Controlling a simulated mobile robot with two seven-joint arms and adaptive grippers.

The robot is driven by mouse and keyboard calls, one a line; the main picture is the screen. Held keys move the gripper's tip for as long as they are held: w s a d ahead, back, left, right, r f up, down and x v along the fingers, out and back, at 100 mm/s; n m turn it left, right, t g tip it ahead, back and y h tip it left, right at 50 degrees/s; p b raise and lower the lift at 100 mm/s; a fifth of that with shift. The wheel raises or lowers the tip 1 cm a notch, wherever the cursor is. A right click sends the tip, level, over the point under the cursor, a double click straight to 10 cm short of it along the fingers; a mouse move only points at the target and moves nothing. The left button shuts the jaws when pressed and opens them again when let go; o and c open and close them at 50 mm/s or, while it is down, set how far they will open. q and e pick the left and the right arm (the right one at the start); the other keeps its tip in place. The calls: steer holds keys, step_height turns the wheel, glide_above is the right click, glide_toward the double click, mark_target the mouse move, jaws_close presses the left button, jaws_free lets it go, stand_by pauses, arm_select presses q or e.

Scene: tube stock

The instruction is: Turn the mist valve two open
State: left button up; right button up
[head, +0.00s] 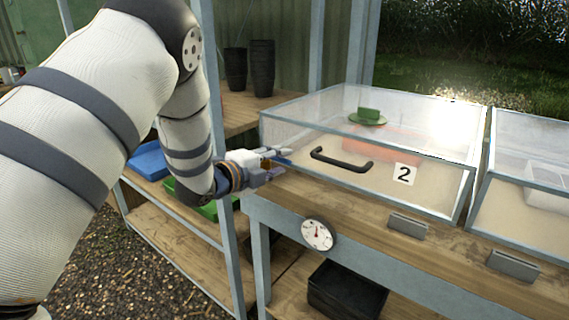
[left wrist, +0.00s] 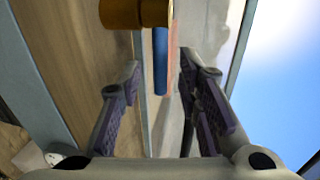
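The mist valve has a brass body (left wrist: 135,13) at the top of the left wrist view and a blue lever handle (left wrist: 160,62) reaching down from it. In the head view the blue lever (head: 283,161) shows small beside the front left of the clear box marked 2 (head: 440,190), partly hidden by my left gripper (head: 274,163). In the left wrist view my left gripper (left wrist: 162,80) is open, one finger on each side of the lever, with gaps visible on both sides. My right gripper is out of view.
The box has a black handle (head: 342,160) on its front. A round dial gauge (head: 318,234) sits on the bench's front rail, beside a black crate (head: 345,292) below. A metal post (head: 222,160) stands close to my left forearm.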

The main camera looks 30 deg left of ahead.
arm_select(q)
steer(key=shift+x, duration=1.05)
jaws_close()
